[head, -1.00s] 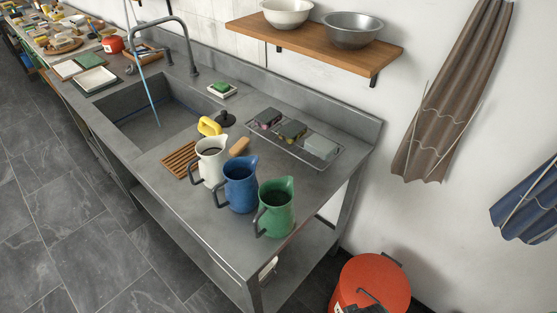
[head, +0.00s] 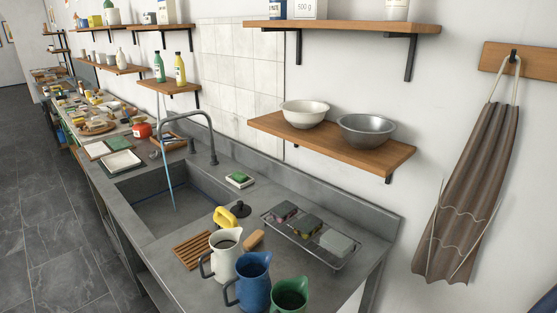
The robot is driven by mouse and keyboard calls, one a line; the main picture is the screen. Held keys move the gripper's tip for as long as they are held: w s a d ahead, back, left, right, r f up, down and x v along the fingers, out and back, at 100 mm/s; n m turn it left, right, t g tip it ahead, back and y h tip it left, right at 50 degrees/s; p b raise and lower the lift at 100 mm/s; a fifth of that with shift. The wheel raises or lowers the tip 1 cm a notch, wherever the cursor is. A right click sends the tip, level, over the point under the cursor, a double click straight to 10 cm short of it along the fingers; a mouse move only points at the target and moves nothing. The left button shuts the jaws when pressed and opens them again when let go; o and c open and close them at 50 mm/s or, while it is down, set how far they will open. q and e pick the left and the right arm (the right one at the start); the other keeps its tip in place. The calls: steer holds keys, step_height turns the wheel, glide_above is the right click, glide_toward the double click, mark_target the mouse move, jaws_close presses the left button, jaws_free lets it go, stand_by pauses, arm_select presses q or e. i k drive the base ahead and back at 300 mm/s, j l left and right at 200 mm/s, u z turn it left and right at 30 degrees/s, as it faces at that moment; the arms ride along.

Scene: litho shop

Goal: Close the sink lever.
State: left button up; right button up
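The grey sink basin (head: 150,214) is set into the long counter. A dark gooseneck faucet (head: 212,140) stands at its back edge and arches over the basin to the left. A small dark upright piece (head: 190,145) stands left of the faucet base; it may be the lever, but it is too small to tell its position. A thin light-blue line (head: 167,175) runs down into the basin near the spout; I cannot tell whether it is water or a rod. Neither of my grippers is in view.
White (head: 226,258), blue (head: 253,280) and green (head: 289,296) pitchers stand at the counter's near end. A wire rack (head: 311,240) holds dark and grey blocks. A low shelf (head: 330,140) with two bowls overhangs the back right. Open tiled floor (head: 40,190) lies left.

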mark_target(190, 138)
steer(key=j+z, duration=0.2)
steer(key=j, duration=1.15)
steer(key=i+j+z, duration=0.2)
steer(key=j, duration=0.4)
steer(key=i+j+z, duration=0.25)
steer(key=j, duration=0.35)
steer(key=j+z, duration=0.2)
steer(key=j, duration=0.45)
steer(key=i+j+z, duration=0.1)
steer(key=j+z, duration=0.15)
steer(key=j, duration=0.4)
